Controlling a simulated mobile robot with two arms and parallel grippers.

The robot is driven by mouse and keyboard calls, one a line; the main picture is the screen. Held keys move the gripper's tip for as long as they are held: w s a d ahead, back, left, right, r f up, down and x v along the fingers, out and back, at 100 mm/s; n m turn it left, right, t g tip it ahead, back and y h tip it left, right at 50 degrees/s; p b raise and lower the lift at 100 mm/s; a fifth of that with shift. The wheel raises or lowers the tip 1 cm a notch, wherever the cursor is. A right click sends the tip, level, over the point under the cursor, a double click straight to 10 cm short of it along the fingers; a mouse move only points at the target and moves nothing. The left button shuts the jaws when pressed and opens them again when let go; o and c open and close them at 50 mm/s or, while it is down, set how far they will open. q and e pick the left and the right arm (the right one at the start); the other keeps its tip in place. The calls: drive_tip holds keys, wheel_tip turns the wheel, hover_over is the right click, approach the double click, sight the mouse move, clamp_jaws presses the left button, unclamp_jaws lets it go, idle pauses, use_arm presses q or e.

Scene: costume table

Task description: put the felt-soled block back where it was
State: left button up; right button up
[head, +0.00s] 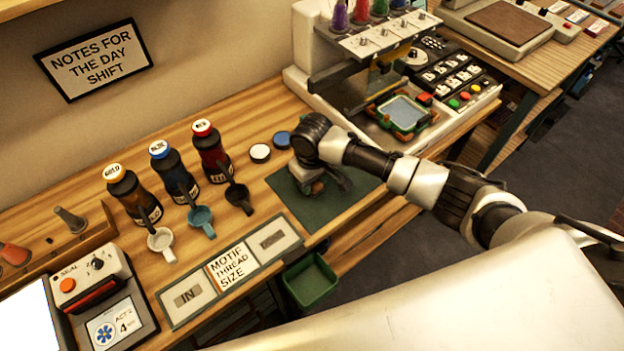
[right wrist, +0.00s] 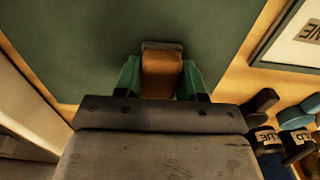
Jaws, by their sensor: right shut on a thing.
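My right gripper (head: 316,184) is over the dark green mat (head: 335,206) on the wooden table. It is shut on the felt-soled block, a brown block with a dark grey edge, which shows between the green finger pads in the right wrist view (right wrist: 162,74). In that view the green mat (right wrist: 95,30) fills the background behind the block. In the head view the block is mostly hidden by the gripper, and I cannot tell whether it touches the mat. My left gripper is not in view.
Left of the mat stand dark bottles (head: 213,152) and small scoops (head: 200,217). Two round lids (head: 260,153) lie behind it. A labelled board (head: 231,268) lies at the front left, a green bin (head: 311,281) sits below the edge, and an embroidery machine (head: 340,55) stands behind right.

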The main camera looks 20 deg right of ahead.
drive_tip(key=shift+f, duration=0.1)
drive_tip(key=o, duration=0.8)
wheel_tip(320, 180, up, 12)
drive_tip(key=shift+r, duration=0.15)
